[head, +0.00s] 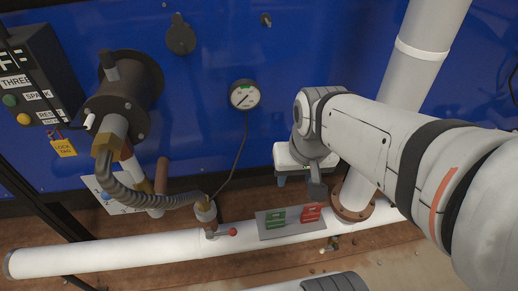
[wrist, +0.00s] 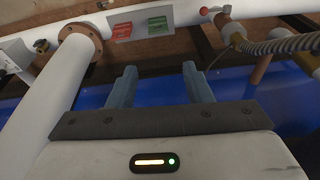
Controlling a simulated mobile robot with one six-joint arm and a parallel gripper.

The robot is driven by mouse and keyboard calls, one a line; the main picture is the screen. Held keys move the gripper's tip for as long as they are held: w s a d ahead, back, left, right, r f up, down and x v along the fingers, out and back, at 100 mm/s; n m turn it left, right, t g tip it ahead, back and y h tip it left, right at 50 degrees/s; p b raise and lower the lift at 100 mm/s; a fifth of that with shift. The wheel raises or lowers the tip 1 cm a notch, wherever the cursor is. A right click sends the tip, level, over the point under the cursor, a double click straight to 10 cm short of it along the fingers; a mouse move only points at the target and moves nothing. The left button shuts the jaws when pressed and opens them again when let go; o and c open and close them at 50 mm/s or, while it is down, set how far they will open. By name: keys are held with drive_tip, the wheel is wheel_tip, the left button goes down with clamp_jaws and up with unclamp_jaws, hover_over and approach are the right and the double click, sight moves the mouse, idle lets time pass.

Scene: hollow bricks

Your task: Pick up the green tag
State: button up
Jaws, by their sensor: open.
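The green tag (head: 275,220) lies on a grey plate (head: 292,232) on the white horizontal pipe, left of a red tag (head: 311,213). In the wrist view the green tag (wrist: 157,25) is at the top middle, right of the red tag (wrist: 122,30). My gripper (head: 317,190) is above and behind the plate, near the red tag's side in the head view. In the wrist view my gripper's two fingers (wrist: 160,72) are spread apart with nothing between them. They are apart from both tags.
The white vertical pipe (head: 358,190) with a brown flange stands right of the plate. A red-handled valve (head: 222,232) sits on the pipe to the left. The blue wall (head: 215,60) is behind.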

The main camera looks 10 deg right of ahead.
drive_tip(key=w+f+m+g+y+b, duration=0.1)
drive_tip(key=w+f+m+b, duration=0.3)
drive_tip(key=f, duration=0.3)
drive_tip(key=w+f+m+g+y+b, duration=0.1)
drive_tip(key=w+f+m+b, duration=0.25)
drive_tip(key=f, duration=0.45)
drive_tip(key=m+y+b, duration=0.2)
drive_tip(key=m+b, duration=0.4)
drive_tip(key=m, duration=0.4)
approach(276, 213)
drive_tip(key=shift+n+g, duration=0.25)
drive_tip(key=shift+g, duration=0.05)
drive_tip(key=f, duration=0.3)
drive_tip(key=w+a+f, duration=0.1)
drive_tip(key=shift+f, duration=0.3)
drive_tip(key=b+x, duration=0.2)
drive_tip(key=x, duration=0.5)
drive_tip(key=shift+s+a+f, duration=0.1)
drive_tip(key=shift+a, duration=0.05)
drive_tip(key=shift+a+f, duration=0.15)
drive_tip(key=shift+f, duration=0.25)
drive_tip(key=shift+c, duration=0.5)
clamp_jaws()
